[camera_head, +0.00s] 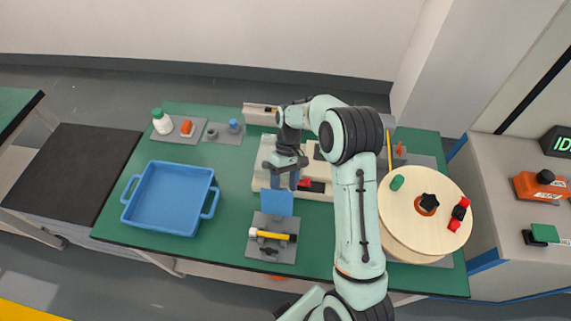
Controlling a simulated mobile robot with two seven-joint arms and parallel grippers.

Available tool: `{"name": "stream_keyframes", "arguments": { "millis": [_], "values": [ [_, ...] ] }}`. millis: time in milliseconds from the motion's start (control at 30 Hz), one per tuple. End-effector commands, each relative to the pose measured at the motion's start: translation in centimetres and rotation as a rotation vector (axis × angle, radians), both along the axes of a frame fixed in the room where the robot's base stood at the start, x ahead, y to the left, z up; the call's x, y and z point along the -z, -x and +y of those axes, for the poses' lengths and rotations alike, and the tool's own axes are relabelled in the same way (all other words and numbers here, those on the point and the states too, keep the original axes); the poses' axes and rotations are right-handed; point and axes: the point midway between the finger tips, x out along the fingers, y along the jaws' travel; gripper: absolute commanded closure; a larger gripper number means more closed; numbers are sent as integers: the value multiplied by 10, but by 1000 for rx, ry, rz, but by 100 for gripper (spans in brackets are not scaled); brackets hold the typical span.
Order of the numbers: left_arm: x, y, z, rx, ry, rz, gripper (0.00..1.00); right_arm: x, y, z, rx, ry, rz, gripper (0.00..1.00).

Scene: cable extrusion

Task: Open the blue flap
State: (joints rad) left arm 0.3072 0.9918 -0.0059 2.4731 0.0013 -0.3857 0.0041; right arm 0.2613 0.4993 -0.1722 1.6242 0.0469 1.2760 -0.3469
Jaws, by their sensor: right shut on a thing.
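The blue flap (277,202) is a flat blue panel at the front of the pale machine (262,170), in the middle of the green table. My right gripper (285,180) points down at the flap's upper edge and is shut on it. The gripper's fingertips are small in the picture, and part of the machine behind them is hidden by my right arm. My left gripper does not show.
A blue tray (170,232) stands to the left. A grey plate (258,253) with a yellow-handled tool (273,236) lies in front of the flap. A large wooden spool (400,222) stands at the right. Green table (228,225) is bare between tray and machine.

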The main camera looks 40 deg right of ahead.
Motion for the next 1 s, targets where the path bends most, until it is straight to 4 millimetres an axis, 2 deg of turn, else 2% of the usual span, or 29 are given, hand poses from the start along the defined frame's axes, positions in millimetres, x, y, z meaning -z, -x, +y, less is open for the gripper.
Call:
{"name": "stream_keyframes", "arguments": {
  "millis": [33, 300, 500, 700, 1000],
  "values": [
    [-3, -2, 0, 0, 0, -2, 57, -10, -3, -8, 2, 9, -5, 45],
    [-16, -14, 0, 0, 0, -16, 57, -66, -27, -31, 6, 10, -14, 45],
    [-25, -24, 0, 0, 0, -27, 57, -96, -40, -44, 7, 8, -14, 45],
    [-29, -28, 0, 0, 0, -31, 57, -108, -45, -50, 6, 7, -12, 45],
    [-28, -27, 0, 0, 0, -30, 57, -108, -45, -50, 6, 7, -12, 45]
  ]
}}
